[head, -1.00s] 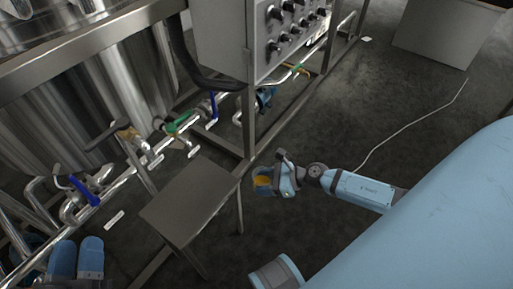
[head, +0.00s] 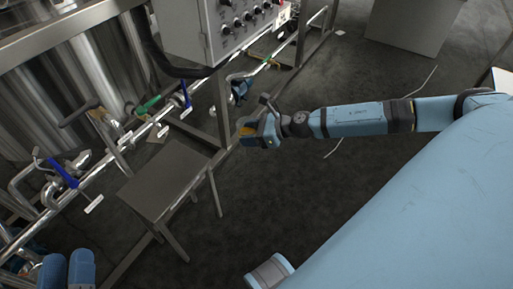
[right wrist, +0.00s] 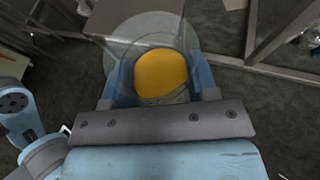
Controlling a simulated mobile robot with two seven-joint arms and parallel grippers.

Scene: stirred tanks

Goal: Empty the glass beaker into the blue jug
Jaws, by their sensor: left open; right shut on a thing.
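My right gripper (head: 248,133) is shut on the glass beaker, which holds orange-yellow contents. In the right wrist view the clear beaker (right wrist: 190,40) sits between the two blue fingers of my right gripper (right wrist: 160,82), with the yellow contents (right wrist: 160,72) visible inside. Beaker and gripper are held in the air, beyond the right edge of the small metal table in the head view. My left gripper (head: 68,257) is open and empty at the lower left of the head view, its lower part cut off by the frame. I cannot make out a blue jug in either view.
The small metal table (head: 165,187) has a bare top. Behind it run steel pipes with blue and green valve handles (head: 62,172), below steel tanks (head: 60,100). A grey control box (head: 205,35) hangs on the frame. A thin pale cable lies on the open dark floor (head: 330,230).

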